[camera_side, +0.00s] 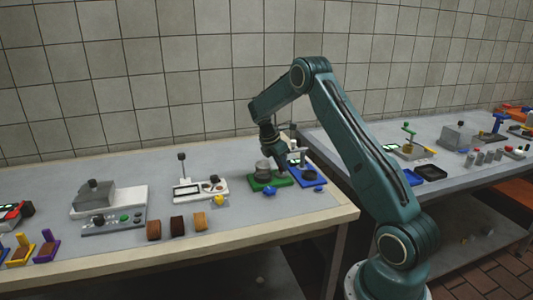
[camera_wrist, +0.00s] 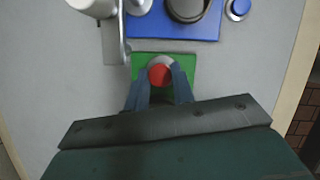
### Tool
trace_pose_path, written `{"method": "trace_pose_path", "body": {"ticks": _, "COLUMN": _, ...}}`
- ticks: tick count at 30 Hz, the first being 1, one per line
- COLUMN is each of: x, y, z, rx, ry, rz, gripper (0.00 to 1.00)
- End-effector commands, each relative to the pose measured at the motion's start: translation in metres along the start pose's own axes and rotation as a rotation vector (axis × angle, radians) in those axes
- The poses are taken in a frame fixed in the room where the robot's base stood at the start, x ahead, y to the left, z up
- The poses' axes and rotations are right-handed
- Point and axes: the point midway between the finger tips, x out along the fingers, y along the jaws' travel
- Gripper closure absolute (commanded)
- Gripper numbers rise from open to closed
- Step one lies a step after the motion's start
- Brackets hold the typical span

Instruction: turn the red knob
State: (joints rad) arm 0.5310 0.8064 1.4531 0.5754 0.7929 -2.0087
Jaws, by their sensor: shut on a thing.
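The red knob (camera_wrist: 159,75) shows in the wrist view as a round red cap on a grey round piece over a green base (camera_wrist: 185,61). My gripper (camera_wrist: 159,84) has one finger on each side of the knob and is shut on it. In the side view my gripper (camera_side: 270,148) points down above the green base (camera_side: 262,187), beside a grey cylindrical piece (camera_side: 263,166). The red cap cannot be made out in the side view.
A blue base (camera_side: 307,182) stands close to the right of the green one. A white device (camera_side: 187,190) with a lever stands to the left. Brown and tan blocks (camera_side: 177,224) lie near the table's front edge.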

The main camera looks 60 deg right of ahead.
Motion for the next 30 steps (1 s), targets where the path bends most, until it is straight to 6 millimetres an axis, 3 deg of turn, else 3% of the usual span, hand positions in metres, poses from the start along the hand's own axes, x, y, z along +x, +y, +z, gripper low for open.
{"method": "trace_pose_path", "body": {"ticks": 14, "x": 0.0000, "y": 0.0017, "z": 0.0002, "rx": 0.148, "ry": -0.001, "rz": -0.060, "gripper": 0.98}}
{"method": "trace_pose_path", "body": {"ticks": 30, "x": 0.0006, "y": 0.0042, "z": 0.0017, "rx": 0.576, "ry": 0.000, "rz": -0.237, "gripper": 0.98}}
